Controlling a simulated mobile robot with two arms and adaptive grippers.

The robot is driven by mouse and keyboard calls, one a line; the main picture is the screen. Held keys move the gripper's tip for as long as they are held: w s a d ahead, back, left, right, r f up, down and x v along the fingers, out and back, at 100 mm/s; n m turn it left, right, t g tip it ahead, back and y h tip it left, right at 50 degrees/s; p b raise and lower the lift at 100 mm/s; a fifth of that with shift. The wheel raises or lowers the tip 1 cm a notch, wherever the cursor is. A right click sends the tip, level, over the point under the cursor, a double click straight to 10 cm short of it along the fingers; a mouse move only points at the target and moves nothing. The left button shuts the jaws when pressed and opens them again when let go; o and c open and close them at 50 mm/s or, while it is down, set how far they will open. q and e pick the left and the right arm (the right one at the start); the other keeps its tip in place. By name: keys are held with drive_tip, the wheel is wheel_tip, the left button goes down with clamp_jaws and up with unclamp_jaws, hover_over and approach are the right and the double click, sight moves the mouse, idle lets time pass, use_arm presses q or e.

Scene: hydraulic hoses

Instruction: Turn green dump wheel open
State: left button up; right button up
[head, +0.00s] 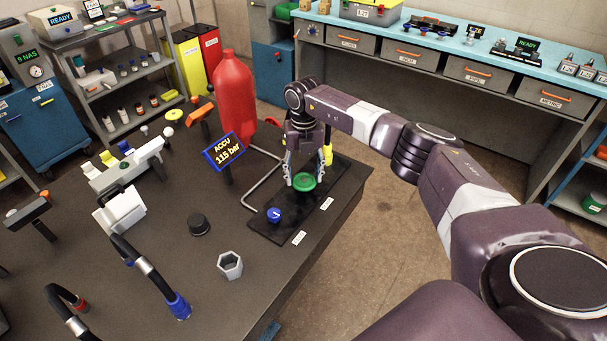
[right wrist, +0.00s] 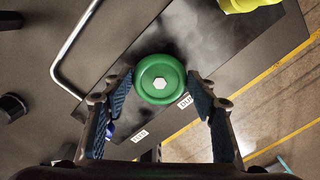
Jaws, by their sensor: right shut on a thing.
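The green dump wheel (head: 304,183) sits upright on a dark plate (head: 335,192) near the right edge of the table. It is round, with a pale hexagonal centre in the right wrist view (right wrist: 160,80). My right gripper (head: 308,172) reaches down over it from behind and is shut on it. In the right wrist view, the blue-padded fingers (right wrist: 160,88) stand on its left and right sides. How firmly the pads touch the rim is hard to tell. My left gripper is not in view.
A blue knob (head: 275,215) is close by on the plate. A red accumulator (head: 233,98), a display reading "ACCU 115 bar" (head: 224,152) and a bent metal pipe (head: 262,183) stand to the left. A black cap (head: 199,226) and grey hex piece (head: 230,265) are nearer.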

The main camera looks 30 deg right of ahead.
sight(305, 179)
drive_tip(key=shift+d+r+m, duration=0.1)
drive_tip(key=shift+r+m, duration=0.05)
drive_tip(key=shift+m, duration=1.35)
drive_tip(key=o, duration=1.2)
drive_tip(key=shift+c, duration=0.2)
drive_tip(key=shift+r, duration=0.1)
wheel_tip(305, 179, up, 12)
drive_tip(key=shift+s+f, duration=0.1)
drive_tip(key=shift+f, duration=0.15)
